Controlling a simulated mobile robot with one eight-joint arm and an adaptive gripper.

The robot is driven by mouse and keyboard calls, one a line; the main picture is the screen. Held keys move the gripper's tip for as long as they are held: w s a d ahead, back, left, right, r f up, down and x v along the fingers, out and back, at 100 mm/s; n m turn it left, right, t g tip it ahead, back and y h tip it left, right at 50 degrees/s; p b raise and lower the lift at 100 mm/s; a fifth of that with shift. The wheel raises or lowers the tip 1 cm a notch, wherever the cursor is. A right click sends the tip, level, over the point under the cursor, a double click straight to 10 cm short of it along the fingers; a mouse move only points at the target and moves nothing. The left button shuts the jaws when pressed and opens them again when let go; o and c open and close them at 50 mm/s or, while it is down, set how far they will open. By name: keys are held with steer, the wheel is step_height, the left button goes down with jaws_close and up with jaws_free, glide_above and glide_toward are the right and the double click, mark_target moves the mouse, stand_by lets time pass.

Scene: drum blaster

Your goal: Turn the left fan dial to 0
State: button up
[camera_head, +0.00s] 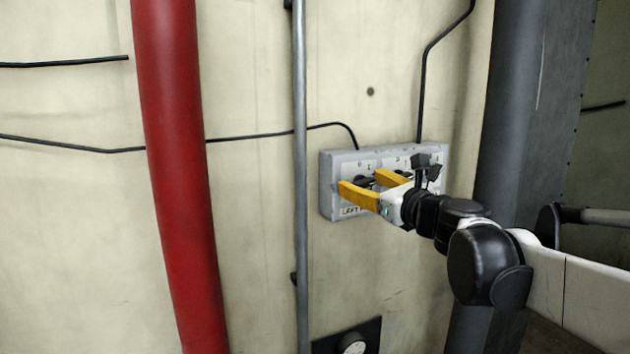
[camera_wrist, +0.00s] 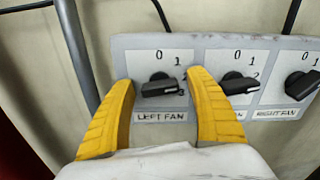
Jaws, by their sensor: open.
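A grey panel (camera_wrist: 122,44) on the wall carries three black dials; it also shows in the head view (camera_head: 326,182). The left fan dial (camera_wrist: 160,87) sits above the "LEFT FAN" label. Its bar lies nearly level and reaches right, toward the higher numbers, away from the 0 at the top. The exact number is hard to read. My gripper (camera_wrist: 161,79) is open, with one yellow finger on each side of this dial. Whether either finger touches it, I cannot tell. In the head view my gripper (camera_head: 361,182) is at the panel's left part and partly hides the dial.
The middle dial (camera_wrist: 238,84) is close to my right finger; the right fan dial (camera_wrist: 300,85) is further right. A grey pipe (camera_head: 301,100) and a thick red pipe (camera_head: 175,150) stand left of the panel. A dark column (camera_head: 508,110) stands right.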

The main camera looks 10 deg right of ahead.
steer(key=shift+s, duration=0.1)
steer(key=c, duration=1.2)
steer(key=shift+n, duration=0.3)
steer(key=n+b, duration=0.1)
steer(key=n, duration=0.2)
steer(key=shift+n, duration=0.3)
steer(key=n, duration=0.3)
steer(key=shift+n+b, duration=0.3)
steer(key=shift+b, duration=0.05)
steer(key=n, duration=0.4)
steer(key=shift+n+b, duration=0.3)
steer(key=shift+b, duration=0.05)
steer(key=shift+n, duration=1.7)
